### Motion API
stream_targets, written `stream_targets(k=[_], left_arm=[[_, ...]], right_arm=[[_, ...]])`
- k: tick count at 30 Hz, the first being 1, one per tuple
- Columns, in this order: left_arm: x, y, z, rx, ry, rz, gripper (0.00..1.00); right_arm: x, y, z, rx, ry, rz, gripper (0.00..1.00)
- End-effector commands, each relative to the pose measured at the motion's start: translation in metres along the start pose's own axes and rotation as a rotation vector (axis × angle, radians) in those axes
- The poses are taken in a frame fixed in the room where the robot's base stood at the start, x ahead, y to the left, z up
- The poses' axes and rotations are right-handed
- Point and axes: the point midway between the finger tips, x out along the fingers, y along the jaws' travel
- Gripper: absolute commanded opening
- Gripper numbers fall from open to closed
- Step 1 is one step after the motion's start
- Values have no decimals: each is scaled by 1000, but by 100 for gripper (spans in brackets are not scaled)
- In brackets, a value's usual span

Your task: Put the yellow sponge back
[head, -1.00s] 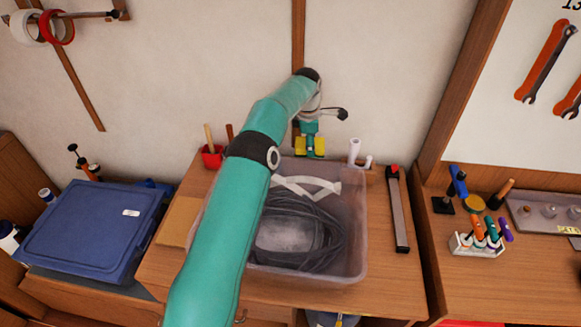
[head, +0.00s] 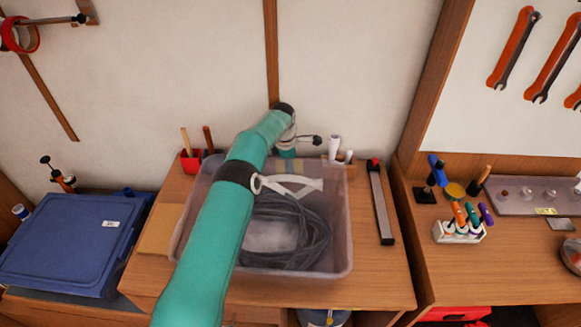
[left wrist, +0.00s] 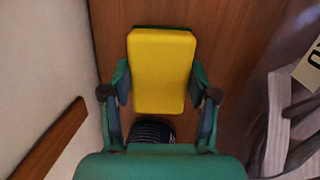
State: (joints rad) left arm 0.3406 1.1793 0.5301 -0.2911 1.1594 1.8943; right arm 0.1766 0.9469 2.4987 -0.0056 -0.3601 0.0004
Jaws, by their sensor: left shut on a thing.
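The yellow sponge (left wrist: 161,70) is held between the two fingers of my left gripper (left wrist: 160,88) in the left wrist view. The gripper is shut on its sides. In the head view my left gripper (head: 287,153) is at the back of the table, low behind the far rim of the clear bin (head: 342,262). The sponge is mostly hidden there behind the bin wall. A wooden surface (left wrist: 230,60) lies beyond the sponge in the wrist view; I cannot tell whether they touch. My right gripper is not in view.
The bin holds coiled dark lines (head: 315,235) and a pale strap (head: 290,186). A red cup (head: 190,160) stands left of the gripper, white rolls (head: 334,148) right of it. A long grey bar (head: 381,205) lies further right. The wall is close behind.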

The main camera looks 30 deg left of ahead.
Motion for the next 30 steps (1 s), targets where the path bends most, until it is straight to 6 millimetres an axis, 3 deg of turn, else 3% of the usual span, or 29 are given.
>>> stream_targets(k=[3, 4, 8, 21, 30], left_arm=[[3, -1, 1, 1, 0, -1, 27], [2, 0, 1, 1, 0, -1, 62], [2, 0, 1, 2, 0, -1, 84], [2, -1, 2, 3, 0, -1, 85], [-40, 0, -1, 2, -2, 3, 85]], right_arm=[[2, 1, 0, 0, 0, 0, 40], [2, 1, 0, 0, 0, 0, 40], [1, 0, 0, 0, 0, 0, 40], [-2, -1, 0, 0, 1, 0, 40], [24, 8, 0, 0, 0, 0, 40]])
